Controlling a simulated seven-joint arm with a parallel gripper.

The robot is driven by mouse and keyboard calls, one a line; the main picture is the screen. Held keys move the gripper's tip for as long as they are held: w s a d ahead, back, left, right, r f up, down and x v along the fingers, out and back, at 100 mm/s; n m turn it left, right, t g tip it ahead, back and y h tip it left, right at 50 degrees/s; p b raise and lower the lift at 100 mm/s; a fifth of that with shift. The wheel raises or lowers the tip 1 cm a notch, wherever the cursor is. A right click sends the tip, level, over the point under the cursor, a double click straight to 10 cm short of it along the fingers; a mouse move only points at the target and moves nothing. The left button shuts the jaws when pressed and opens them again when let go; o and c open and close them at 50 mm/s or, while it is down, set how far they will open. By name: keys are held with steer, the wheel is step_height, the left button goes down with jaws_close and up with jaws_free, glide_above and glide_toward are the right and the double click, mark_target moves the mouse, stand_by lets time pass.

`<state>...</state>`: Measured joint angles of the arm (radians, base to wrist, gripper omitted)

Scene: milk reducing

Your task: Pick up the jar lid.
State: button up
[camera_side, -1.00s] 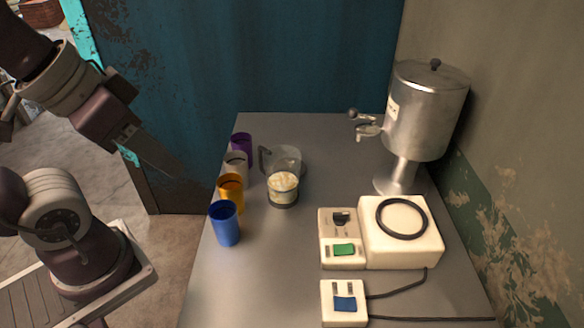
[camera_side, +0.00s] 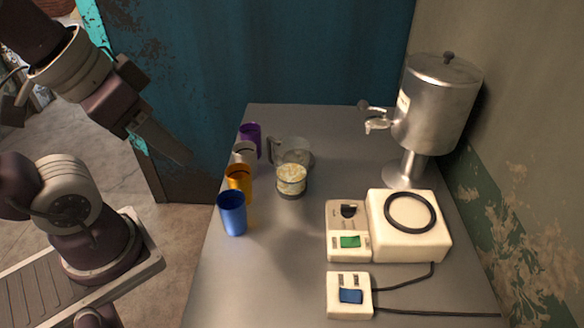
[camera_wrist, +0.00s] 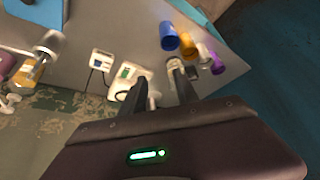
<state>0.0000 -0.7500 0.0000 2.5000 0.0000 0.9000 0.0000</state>
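A short clear jar (camera_side: 291,186) with pale contents stands on the table just right of the cups. Its round cream-patterned top (camera_side: 291,172) may be the jar lid; I cannot tell lid from contents at this size. My gripper (camera_side: 182,155) is off the table's left side, above the floor, apart from the jar and pointing down to the right. In the wrist view my gripper (camera_wrist: 158,76) shows two dark fingers spread apart with nothing clearly held. The jar seems to lie near the right fingertip there, partly hidden.
Blue (camera_side: 232,214), orange (camera_side: 239,183), white (camera_side: 244,153) and purple (camera_side: 251,138) cups line the table's left edge. A clear pitcher (camera_side: 300,152) stands behind the jar. A metal dispenser (camera_side: 437,105) and white hotplate (camera_side: 408,240) are on the right. The front-left tabletop is clear.

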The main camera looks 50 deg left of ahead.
steer(key=o, duration=1.3)
steer(key=shift+o, duration=0.2)
steer(key=w+a+f+m+g, duration=0.15)
steer(key=w+m, duration=0.35)
steer(key=w, duration=0.7)
steer(key=w+a+m+g, duration=0.25)
steer(key=w+m, duration=0.25)
steer(key=w, duration=0.8)
steer(key=w+a+f+m+h, duration=0.1)
steer(key=w+a+f+m, duration=0.1)
steer(key=f, duration=0.4)
steer(key=w+a+f+m+g+h, duration=0.1)
steer(key=w+a+f+m, duration=0.2)
steer(key=f, duration=0.3)
steer(key=w+a+f+m+h, duration=0.1)
steer(key=w+a+f+m, duration=0.2)
steer(key=w+f, duration=0.2)
step_height(320, 180, down, 2)
steer(key=shift+f+g, duration=0.1)
steer(key=shift+g, duration=0.2)
steer(key=x, duration=0.6)
steer(key=shift+w+a+f, duration=0.15)
steer(key=shift+a+f, duration=0.1)
steer(key=shift+f, duration=0.05)
